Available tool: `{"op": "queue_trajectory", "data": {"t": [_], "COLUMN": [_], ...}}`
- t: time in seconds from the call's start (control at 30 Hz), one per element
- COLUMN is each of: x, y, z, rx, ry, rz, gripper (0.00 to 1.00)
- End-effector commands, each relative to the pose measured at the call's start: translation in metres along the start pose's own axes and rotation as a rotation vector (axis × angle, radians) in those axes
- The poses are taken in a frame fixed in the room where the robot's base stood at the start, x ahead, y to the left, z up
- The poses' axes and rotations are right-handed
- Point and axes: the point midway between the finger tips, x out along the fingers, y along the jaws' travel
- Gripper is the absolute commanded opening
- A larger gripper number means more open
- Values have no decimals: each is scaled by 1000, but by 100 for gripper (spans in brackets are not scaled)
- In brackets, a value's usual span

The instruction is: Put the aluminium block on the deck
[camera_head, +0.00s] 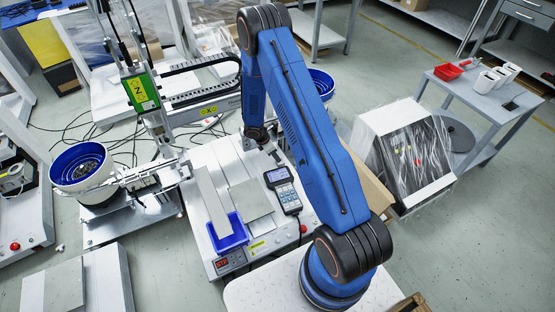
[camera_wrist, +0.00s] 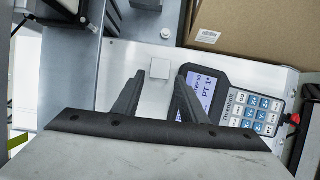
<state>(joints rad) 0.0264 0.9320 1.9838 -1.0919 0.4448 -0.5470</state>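A small pale grey square piece, which looks like the aluminium block (camera_wrist: 160,68), shows in the wrist view just beyond my fingertips, in line with the gap between them. I cannot tell how far below the tips it is. My gripper (camera_wrist: 160,80) is open, with its two dark fingers apart and nothing clearly held. In the head view my arm reaches over the back of the white machine deck (camera_head: 195,165), and the block cannot be made out there. The deck also shows in the wrist view (camera_wrist: 120,58).
A handheld controller (camera_head: 283,190) lies close to my right finger, also in the wrist view (camera_wrist: 245,108). A cardboard box (camera_wrist: 255,30) stands behind. Grey plates (camera_head: 250,200) and a blue bin (camera_head: 228,235) occupy the deck's front. The screwdriver gantry (camera_head: 145,95) stands left.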

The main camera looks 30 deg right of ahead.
Motion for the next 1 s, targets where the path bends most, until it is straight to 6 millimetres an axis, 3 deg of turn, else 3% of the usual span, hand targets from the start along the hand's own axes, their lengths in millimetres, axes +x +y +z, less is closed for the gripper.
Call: {"op": "queue_trajectory", "data": {"t": [0.2,0.57,0.67,1.0], "x": [-37,-70,-92,-201], "y": [0,1,0,-17], "z": [0,5,15,60], "rx": [1,23,71,323], "ry": [0,-1,-2,8], "rz": [1,7,16,60], "gripper": [39,39,39,39]}}
